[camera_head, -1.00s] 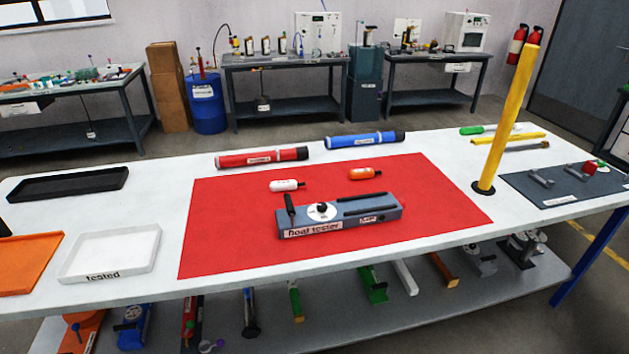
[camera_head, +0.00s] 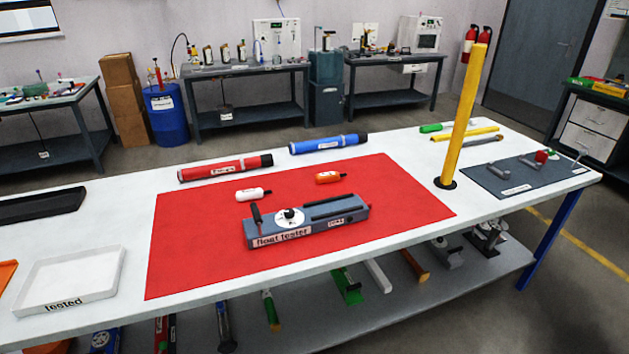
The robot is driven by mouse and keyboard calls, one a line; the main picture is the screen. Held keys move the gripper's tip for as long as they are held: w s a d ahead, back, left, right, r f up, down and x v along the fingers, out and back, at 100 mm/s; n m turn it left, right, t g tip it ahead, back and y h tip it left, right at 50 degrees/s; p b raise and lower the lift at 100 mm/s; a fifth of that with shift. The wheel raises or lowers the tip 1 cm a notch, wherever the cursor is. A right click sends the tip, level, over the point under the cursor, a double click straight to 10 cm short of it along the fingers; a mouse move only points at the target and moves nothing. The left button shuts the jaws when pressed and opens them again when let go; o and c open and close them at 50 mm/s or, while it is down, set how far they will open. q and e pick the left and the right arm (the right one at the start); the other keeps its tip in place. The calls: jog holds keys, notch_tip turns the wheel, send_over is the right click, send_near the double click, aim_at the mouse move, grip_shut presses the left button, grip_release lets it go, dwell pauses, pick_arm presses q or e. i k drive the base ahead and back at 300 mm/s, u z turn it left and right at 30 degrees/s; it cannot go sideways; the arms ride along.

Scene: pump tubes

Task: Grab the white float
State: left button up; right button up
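The white float (camera_head: 252,194) lies on the red mat (camera_head: 190,245), near its back left part. It is a small white cylinder with a dark tip pointing right. An orange float (camera_head: 328,178) lies to its right on the mat. The grey float tester (camera_head: 306,220) sits in front of both floats, with a white dial and a dark upright lever at its left end. Neither of my grippers shows in the head view.
A white tray marked "tested" (camera_head: 72,281) stands at the front left, a black tray (camera_head: 40,204) behind it. Red (camera_head: 225,168) and blue (camera_head: 328,144) pump tubes lie behind the mat. A tall yellow post (camera_head: 463,115) rises at the right. The front of the mat is clear.

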aim_at(242, 195)
jog(key=z, duration=0.5)
jog(key=k, duration=0.6)
jog(key=z, duration=0.45)
jog(key=i, duration=1.05)
jog(key=u, duration=1.3)
jog(key=i, duration=0.6)
jog(key=u, duration=0.55)
